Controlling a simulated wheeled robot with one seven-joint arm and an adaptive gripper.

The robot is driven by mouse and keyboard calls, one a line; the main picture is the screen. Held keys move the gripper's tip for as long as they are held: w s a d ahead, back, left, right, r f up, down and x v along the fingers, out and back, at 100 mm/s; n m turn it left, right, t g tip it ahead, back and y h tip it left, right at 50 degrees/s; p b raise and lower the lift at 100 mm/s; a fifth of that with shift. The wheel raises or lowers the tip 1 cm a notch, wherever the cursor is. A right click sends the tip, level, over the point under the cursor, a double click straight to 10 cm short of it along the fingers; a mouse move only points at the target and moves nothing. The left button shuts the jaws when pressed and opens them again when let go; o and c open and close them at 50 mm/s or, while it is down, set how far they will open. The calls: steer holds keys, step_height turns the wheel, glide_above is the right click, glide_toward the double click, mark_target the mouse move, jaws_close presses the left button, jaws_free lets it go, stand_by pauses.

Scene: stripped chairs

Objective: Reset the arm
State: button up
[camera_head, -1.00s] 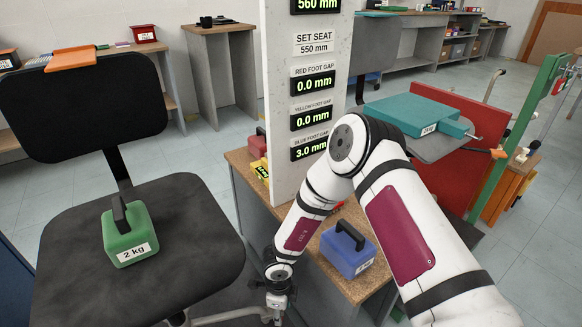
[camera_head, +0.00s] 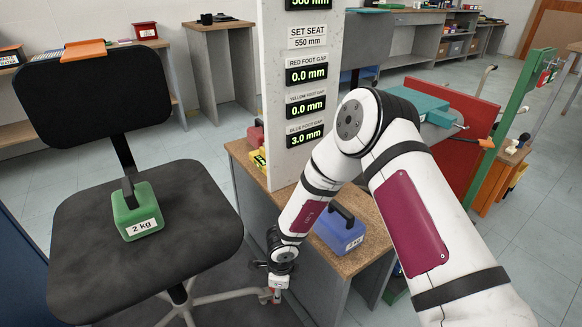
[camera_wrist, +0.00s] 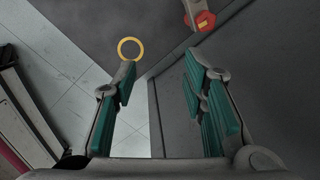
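My arm reaches down from the right in the head view, bent at its elbow. My gripper (camera_head: 276,287) hangs low between the dark chair and the wooden-topped cabinet. In the wrist view my gripper (camera_wrist: 160,95) shows two green-padded fingers spread apart with nothing between them. A yellow ring (camera_wrist: 130,48) and a red knob-like part (camera_wrist: 203,22) lie beyond the fingertips, against dark surfaces and the floor. I cannot tell from the wrist view how far away they are.
A chair seat (camera_head: 90,250) at left bears a green 2 kg weight (camera_head: 137,213). The cabinet (camera_head: 370,258) holds a blue weight (camera_head: 340,228) beside my forearm. A white display panel (camera_head: 300,165) stands behind it. A red board (camera_head: 462,150) and green post (camera_head: 505,130) stand right.

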steer(key=w+d+r+n+t+y, duration=0.15)
steer(key=w+r+n, duration=0.25)
steer(key=r, duration=0.9)
steer(key=w+r+n+t+y, duration=0.2)
steer(key=w+r+n, duration=0.2)
steer(key=r, duration=1)
steer(key=s+d+r+n, duration=0.2)
steer(key=s+r+n, duration=0.1)
steer(key=r, duration=0.5)
steer(key=s+d+r+n, duration=0.4)
steer(key=s+d+r, duration=0.2)
steer(key=s+r, duration=0.35)
steer(key=s+d+r+n+h, duration=0.2)
steer(key=s+d+r, duration=0.1)
steer(key=s+d, duration=0.4)
steer(key=s+d+r+n+h, duration=0.2)
steer(key=s+d, duration=0.4)
steer(key=s, duration=0.4)
steer(key=s+f+g, duration=0.4)
steer(key=s+g, duration=0.1)
steer(key=s, duration=0.7)
step_height(320, 180, up, 32)
steer(key=t+p, duration=0.4)
steer(key=p, duration=2.6)
steer(key=shift+d+p, duration=0.15)
steer(key=shift+p, duration=0.2)
